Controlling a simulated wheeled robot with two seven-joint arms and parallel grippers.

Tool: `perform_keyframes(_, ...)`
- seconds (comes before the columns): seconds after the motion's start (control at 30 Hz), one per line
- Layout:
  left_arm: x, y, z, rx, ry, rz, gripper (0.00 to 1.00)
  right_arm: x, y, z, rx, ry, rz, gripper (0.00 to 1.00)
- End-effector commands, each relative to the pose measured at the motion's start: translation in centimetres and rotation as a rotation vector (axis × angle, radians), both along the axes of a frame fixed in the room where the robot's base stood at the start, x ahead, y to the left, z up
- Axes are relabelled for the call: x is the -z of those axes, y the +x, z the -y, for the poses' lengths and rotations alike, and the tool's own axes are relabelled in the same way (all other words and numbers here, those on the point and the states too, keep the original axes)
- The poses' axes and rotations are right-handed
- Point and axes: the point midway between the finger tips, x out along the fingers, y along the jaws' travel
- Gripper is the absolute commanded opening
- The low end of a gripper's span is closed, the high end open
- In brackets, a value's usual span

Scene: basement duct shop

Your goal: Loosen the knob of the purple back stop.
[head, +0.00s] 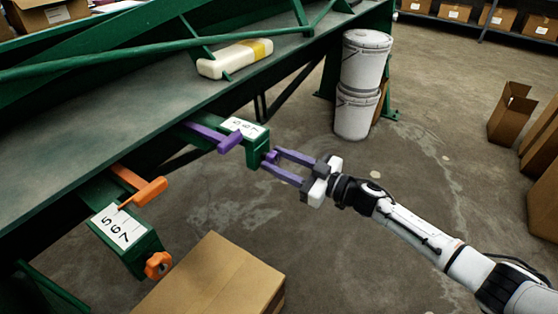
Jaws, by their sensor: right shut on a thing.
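The purple back stop (215,136) is a purple bar with an upturned end, on a green arm (256,148) with a white number scale that sticks out from the green machine. Its purple knob (271,156) is at the outer end of that arm, mostly hidden between the fingertips. My right gripper (270,160) reaches in from the right, with its two long purplish fingers shut on the knob. Where the fingers end and the knob begins is hard to tell. My left gripper is out of view.
An orange back stop (140,190) with an orange knob (158,265) sits on a second green arm at the left. A cardboard box (215,280) stands below. White buckets (365,60) are stacked behind. A white and yellow object (235,58) lies on the machine bed.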

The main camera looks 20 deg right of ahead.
Motion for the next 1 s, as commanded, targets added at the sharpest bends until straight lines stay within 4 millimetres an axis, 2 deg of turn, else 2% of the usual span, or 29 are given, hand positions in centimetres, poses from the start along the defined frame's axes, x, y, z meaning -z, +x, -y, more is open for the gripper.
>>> perform_keyframes(0.77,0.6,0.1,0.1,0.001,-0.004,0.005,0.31,0.4,-0.2,-0.2,0.000,-0.570,0.443,0.14)
perform_keyframes(1.0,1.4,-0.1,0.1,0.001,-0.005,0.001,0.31,0.5,-0.3,-0.2,-0.001,-0.749,0.584,0.14)
